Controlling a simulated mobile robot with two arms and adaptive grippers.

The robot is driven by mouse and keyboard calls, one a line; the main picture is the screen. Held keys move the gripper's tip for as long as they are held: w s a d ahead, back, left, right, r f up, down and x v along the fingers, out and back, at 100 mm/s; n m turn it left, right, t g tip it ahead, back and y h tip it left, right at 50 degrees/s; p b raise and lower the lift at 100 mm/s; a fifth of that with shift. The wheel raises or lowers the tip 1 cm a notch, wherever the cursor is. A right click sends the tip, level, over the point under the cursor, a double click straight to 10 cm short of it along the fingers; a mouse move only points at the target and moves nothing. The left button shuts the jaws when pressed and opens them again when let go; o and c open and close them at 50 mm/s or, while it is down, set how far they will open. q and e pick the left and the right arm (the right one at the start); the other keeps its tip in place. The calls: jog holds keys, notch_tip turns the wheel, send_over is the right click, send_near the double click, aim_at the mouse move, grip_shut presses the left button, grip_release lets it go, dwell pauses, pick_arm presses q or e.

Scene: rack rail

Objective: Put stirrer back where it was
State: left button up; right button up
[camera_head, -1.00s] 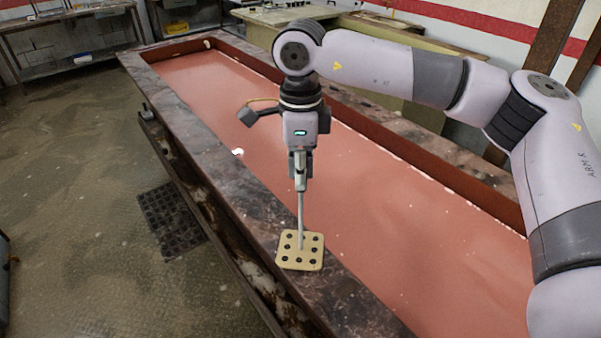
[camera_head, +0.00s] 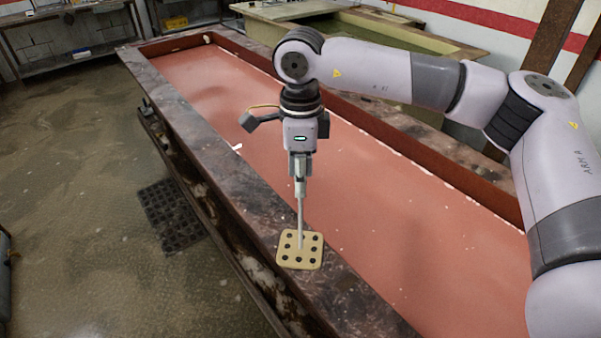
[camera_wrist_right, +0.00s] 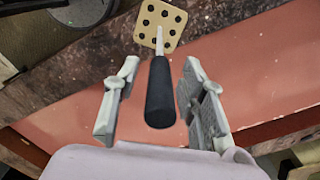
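The stirrer has a pale thin rod (camera_head: 300,215) and a black handle (camera_wrist_right: 160,92). It stands about upright, its lower end meeting the middle of a cream square block with several dark holes (camera_head: 299,254); I cannot tell how deep it sits. The block rests on the near rim of the long trough and also shows in the right wrist view (camera_wrist_right: 161,24). My right gripper (camera_head: 299,185) points down above the block. In the wrist view its fingers (camera_wrist_right: 158,100) are spread on both sides of the handle, with a gap on each side. My left gripper is not in view.
The trough (camera_head: 210,95) holds a flat reddish surface and has a dark stained rim. A dark floor grate (camera_head: 172,215) lies left of it. A greenish tank (camera_head: 400,40) stands behind. The rim around the block is clear.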

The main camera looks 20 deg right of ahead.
jog(key=shift+r, duration=0.1)
jog(key=shift+r+p, duration=0.25)
jog(key=shift+p, duration=0.05)
notch_tip(320, 180, up, 10)
jog(key=b, duration=0.2)
jog(key=shift+a+r+b, duration=0.1)
jog(key=shift+r+b, duration=0.15)
jog(key=shift+b, duration=0.15)
jog(key=shift+r, duration=0.6)
